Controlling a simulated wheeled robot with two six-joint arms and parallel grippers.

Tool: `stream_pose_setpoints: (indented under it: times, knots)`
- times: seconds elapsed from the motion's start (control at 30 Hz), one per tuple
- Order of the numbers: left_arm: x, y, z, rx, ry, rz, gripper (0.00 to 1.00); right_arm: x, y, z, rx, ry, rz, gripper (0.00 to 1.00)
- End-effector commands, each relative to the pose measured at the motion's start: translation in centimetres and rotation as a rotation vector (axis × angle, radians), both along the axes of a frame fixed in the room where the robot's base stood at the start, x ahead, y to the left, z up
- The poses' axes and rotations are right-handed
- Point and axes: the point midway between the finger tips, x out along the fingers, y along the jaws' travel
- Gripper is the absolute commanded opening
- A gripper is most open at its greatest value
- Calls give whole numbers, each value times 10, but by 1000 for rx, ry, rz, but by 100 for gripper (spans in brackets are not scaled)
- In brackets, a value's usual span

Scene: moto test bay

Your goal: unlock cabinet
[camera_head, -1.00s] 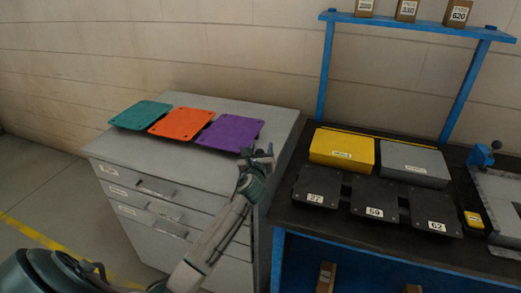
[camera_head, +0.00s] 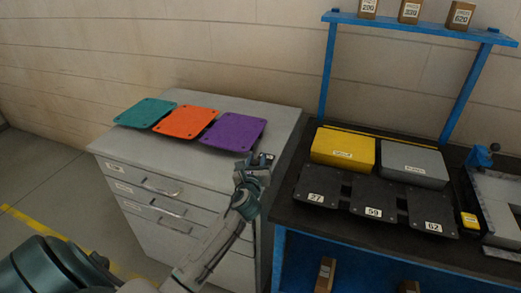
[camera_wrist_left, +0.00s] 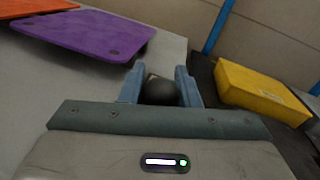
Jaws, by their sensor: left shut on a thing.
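The grey cabinet (camera_head: 270,125) stands at the left, with several drawers with handles on its front. My left gripper (camera_head: 260,158) is at the cabinet top's front right corner, near the gap to the workbench. In the left wrist view, its two blue-grey fingers (camera_wrist_left: 160,88) are shut on a dark rounded object (camera_wrist_left: 159,91). Its full shape is hidden, so I cannot tell whether it is a key or a knob. No lock can be made out. My right gripper is not in view.
Teal (camera_head: 145,113), orange (camera_head: 186,122) and purple (camera_head: 233,132) plates lie on the cabinet. The dark workbench (camera_head: 290,214) at right carries a yellow box (camera_head: 343,148), a grey box (camera_head: 413,163) and numbered black plates (camera_head: 373,198). A blue post (camera_head: 327,75) rises behind.

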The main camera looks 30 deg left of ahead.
Motion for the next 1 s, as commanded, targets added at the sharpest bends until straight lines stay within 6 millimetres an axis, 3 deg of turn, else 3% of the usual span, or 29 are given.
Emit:
stream_pose_setpoints:
  times: [0.33, 0.37, 0.43, 0.77, 1.0]
  knots:
    - [-5, -1, -2, -1, 2, 1, 0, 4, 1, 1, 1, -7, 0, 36]
    - [-4, -1, -2, -1, 2, 1, 35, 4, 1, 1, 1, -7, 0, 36]
    - [-4, -1, -2, 0, 1, 1, 48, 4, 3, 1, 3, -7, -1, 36]
    - [-6, -2, -1, 0, -1, 0, 50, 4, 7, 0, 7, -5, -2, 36]
    - [-39, -17, -3, -2, -1, -1, 50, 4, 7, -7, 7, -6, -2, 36]
